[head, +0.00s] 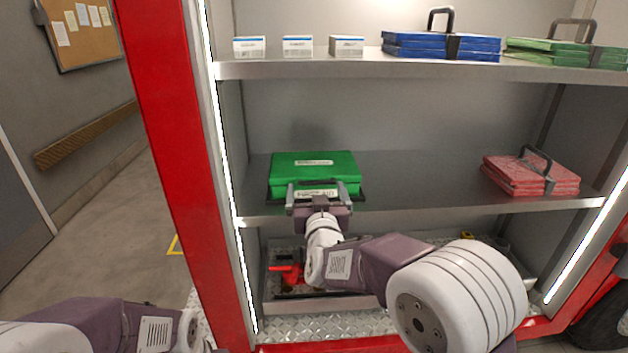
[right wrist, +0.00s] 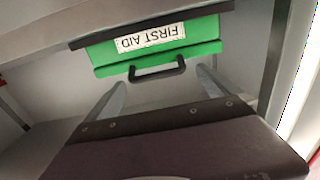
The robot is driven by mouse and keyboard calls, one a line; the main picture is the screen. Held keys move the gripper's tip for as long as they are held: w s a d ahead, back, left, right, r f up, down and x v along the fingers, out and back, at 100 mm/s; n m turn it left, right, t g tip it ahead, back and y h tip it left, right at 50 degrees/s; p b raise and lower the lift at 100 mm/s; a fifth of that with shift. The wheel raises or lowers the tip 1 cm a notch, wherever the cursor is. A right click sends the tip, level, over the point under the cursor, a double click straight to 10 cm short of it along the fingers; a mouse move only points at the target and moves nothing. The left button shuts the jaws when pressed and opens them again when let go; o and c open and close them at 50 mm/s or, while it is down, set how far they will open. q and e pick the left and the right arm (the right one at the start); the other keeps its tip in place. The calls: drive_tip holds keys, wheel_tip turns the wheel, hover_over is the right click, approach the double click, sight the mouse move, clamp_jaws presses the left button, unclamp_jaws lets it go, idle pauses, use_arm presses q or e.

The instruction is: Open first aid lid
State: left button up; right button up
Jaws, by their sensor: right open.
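The green first aid case (head: 314,165) sits on the middle shelf toward its left end, with its lid down. In the right wrist view the case (right wrist: 205,50) appears upside down, with a white FIRST AID label (right wrist: 150,37) and a black handle (right wrist: 157,72) on its front. My right gripper (head: 318,192) is at the front of the case, its fingers apart. In the right wrist view the gripper (right wrist: 162,92) has its fingertips either side of the handle, and nothing is gripped. My left arm shows at the lower left, but its gripper is not visible.
The middle shelf (head: 420,206) also holds a red case (head: 530,176) at right, with bare shelf between. The upper shelf (head: 400,69) carries small white boxes, a blue case (head: 440,46) and another green case (head: 565,52). A red post (head: 175,150) stands left of the shelves.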

sight(318, 184)
drive_tip(key=w, duration=0.2)
drive_tip(key=w+d, duration=0.1)
drive_tip(key=shift+w+r+p, duration=0.1)
drive_tip(key=shift+w+p, duration=0.25)
drive_tip(key=shift+p, duration=0.05)
drive_tip(key=shift+w+a, duration=0.2)
drive_tip(key=shift+w, duration=0.05)
drive_tip(key=c, duration=1.8)
drive_tip(key=shift+o, duration=0.2)
wheel_tip(318, 184, up, 9)
drive_tip(key=w+g+p, duration=0.2)
drive_tip(key=g+p, duration=0.2)
drive_tip(key=p, duration=1.7)
drive_tip(key=shift+w+p, duration=0.25)
drive_tip(key=shift+p, duration=0.1)
drive_tip(key=w+r+p, duration=0.1)
drive_tip(key=w+p, duration=0.1)
drive_tip(key=p, duration=0.1)
drive_tip(key=shift+r, duration=0.35)
drive_tip(key=shift+w+r+p, duration=0.5)
drive_tip(key=shift+r+p, duration=0.1)
drive_tip(key=shift+p, duration=0.15)
drive_tip(key=shift+w, duration=0.1)
